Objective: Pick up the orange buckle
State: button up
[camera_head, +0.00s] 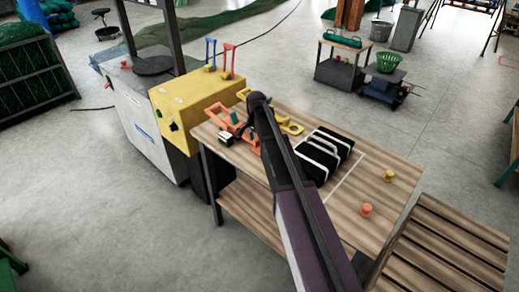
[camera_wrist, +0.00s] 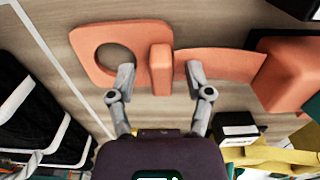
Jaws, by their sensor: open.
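The orange buckle (camera_wrist: 160,70) lies on the wooden table in the wrist view. It has a flat plate with a round hole on the left, a raised block in the middle and a strap running right to a larger block. My gripper (camera_wrist: 160,76) is open and empty, with one finger on each side of the raised block. I cannot tell whether the fingers touch it. In the head view my arm covers the gripper, and orange parts (camera_head: 218,115) show just left of the arm.
A black bundle with white straps (camera_head: 322,154) lies right of my arm on the table (camera_head: 345,208). A yellow piece (camera_wrist: 265,158) and a small black box (camera_wrist: 236,126) lie close to the gripper. An orange peg (camera_head: 366,210) and a yellow peg (camera_head: 389,175) stand at the right.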

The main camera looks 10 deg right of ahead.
dwell(0.3)
grip_shut()
jog(key=shift+r, duration=0.2)
notch_tip(320, 180, up, 10)
jog(key=p, duration=1)
jog(key=shift+f, duration=0.2)
jog(key=shift+a, duration=0.15)
dwell(0.7)
